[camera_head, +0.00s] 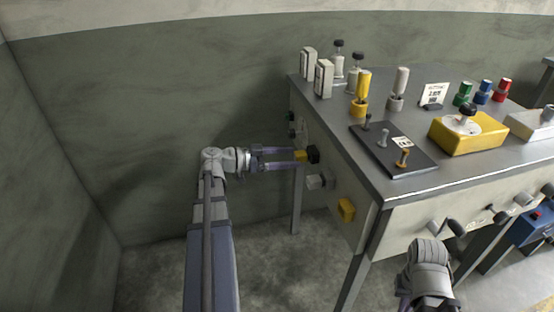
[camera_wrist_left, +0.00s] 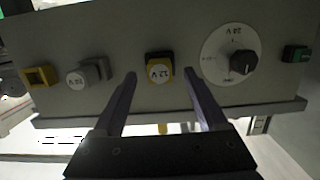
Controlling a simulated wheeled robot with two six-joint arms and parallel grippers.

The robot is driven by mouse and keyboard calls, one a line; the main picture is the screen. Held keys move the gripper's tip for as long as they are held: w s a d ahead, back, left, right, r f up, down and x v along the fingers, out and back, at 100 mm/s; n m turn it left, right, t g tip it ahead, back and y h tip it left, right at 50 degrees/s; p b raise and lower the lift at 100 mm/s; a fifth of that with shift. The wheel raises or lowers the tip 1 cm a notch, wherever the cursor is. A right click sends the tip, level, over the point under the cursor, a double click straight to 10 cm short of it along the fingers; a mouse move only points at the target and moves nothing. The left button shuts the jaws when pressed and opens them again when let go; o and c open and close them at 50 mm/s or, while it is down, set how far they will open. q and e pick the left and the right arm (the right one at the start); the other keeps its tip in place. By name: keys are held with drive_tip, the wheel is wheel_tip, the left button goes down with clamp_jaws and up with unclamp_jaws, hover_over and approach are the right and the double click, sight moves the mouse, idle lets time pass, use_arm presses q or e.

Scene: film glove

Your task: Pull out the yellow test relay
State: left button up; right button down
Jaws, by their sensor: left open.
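The yellow-faced relay (camera_head: 301,156) with a black body sticks out of the grey side panel of the bench in the head view. In the left wrist view the relay (camera_wrist_left: 159,70) shows a yellow front with an upside-down "12 V" label. My left gripper (camera_head: 294,158) is open and points at the panel, level with the relay. In the left wrist view the tips of my left gripper (camera_wrist_left: 160,77) stand either side of the relay, with gaps. My right arm shows at the bottom right of the head view; its gripper is not visible.
Along the panel are a grey block (camera_wrist_left: 90,73), a yellow square piece (camera_wrist_left: 37,76), a black dial knob (camera_wrist_left: 243,62) and a green piece (camera_wrist_left: 295,53). The bench top (camera_head: 350,110) holds several plugs, a black plate (camera_head: 375,160) and a yellow box (camera_head: 480,140).

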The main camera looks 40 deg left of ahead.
sight(295, 157)
use_arm(q)
drive_tip(key=shift+x, duration=1.6)
drive_tip(key=shift+c, duration=0.2)
clamp_jaws()
idle(0.9)
